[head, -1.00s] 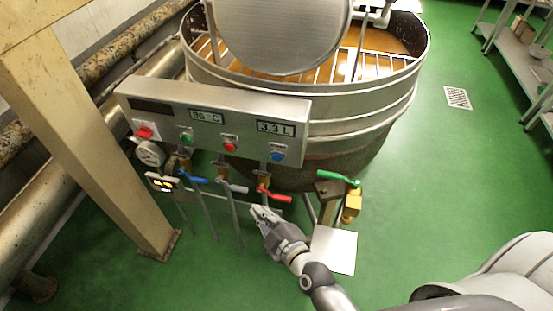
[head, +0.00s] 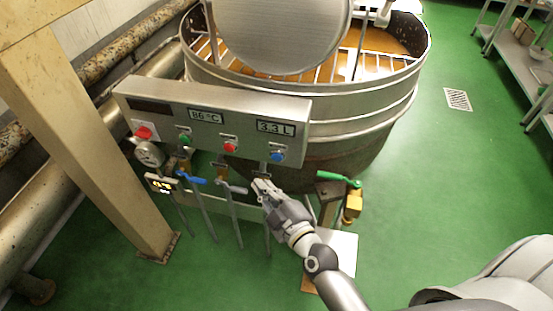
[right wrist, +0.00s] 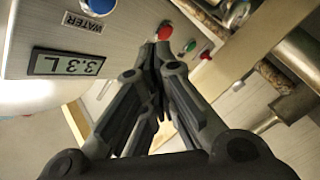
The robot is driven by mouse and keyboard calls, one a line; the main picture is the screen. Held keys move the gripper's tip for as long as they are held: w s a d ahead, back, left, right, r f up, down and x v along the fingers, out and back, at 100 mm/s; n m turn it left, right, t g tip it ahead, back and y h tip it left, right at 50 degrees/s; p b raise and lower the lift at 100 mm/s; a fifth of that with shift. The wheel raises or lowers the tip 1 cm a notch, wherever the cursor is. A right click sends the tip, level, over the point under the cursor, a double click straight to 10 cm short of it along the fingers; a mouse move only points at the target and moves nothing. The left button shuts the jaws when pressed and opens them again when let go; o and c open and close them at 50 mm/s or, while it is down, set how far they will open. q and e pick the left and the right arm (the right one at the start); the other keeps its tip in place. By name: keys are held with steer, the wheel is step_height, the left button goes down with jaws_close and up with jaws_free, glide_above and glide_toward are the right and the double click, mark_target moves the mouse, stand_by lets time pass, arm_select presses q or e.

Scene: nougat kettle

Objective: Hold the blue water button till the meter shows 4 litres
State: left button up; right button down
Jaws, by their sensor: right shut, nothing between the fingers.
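The blue water button (head: 277,155) is at the right end of the grey control panel (head: 215,122). It also shows in the right wrist view (right wrist: 101,5), cut by the top edge, beside a WATER label (right wrist: 82,22). The meter (head: 275,127) above it reads 3.3 L, and the same reading shows in the right wrist view (right wrist: 72,63). My right gripper (head: 261,184) is shut and empty, just below the panel and below the blue button, apart from it. My left gripper is not in view.
Red (head: 229,147) and green (head: 185,140) buttons and a red knob (head: 145,132) share the panel. Valves with blue (head: 192,180) and green (head: 338,178) handles hang below. The large kettle (head: 350,120) stands behind.

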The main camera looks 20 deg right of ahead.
mark_target(277, 157)
steer(key=w+d, duration=0.3)
steer(key=w, duration=0.2)
steer(key=shift+w+d+b, duration=0.2)
steer(key=shift+d+b, duration=0.1)
steer(key=shift+b, duration=0.05)
steer(key=shift+w, duration=0.1)
stand_by(1.1)
steer(key=shift+w+d, duration=0.25)
steer(key=shift+w+d, duration=0.3)
steer(key=shift+w, duration=0.1)
stand_by(2.7)
steer(key=shift+s+a+p, duration=0.35)
steer(key=shift+s+a, duration=0.15)
steer(key=shift+s, duration=0.25)
